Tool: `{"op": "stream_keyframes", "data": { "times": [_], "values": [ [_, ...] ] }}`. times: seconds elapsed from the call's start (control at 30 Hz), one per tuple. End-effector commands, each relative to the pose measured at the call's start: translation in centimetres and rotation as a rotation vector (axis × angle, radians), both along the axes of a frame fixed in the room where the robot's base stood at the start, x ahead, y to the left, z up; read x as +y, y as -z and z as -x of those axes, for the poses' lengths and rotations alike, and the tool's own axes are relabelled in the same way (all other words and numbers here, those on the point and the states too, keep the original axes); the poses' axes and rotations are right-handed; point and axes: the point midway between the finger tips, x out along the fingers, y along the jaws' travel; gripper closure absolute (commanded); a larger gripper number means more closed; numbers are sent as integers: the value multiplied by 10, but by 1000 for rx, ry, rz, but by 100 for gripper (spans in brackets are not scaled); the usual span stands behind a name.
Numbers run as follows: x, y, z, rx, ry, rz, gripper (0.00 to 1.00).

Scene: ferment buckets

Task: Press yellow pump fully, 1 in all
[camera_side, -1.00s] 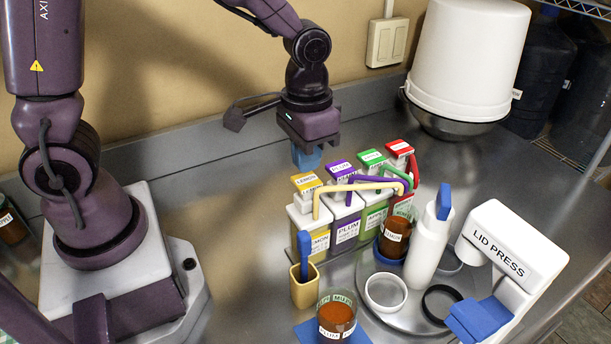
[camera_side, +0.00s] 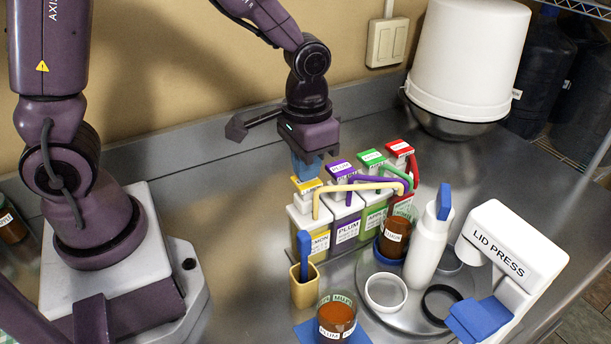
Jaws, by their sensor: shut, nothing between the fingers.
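The yellow pump (camera_side: 302,188) is at the left end of a row of white bottles.
The purple pump (camera_side: 340,168), green pump (camera_side: 372,158) and red pump (camera_side: 400,148) stand close on the right. A jar (camera_side: 338,318) on a blue mat, a tan cup (camera_side: 304,290) and a white lid press (camera_side: 508,250) stand in front.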

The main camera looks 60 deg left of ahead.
Motion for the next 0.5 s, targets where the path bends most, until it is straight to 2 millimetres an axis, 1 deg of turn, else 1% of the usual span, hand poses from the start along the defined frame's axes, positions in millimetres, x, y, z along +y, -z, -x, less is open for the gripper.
{"op": "stream_keyframes", "data": {
  "times": [0.5],
  "values": [
    [0, 19, 0, 2, 0, 0, 100]
  ]
}}
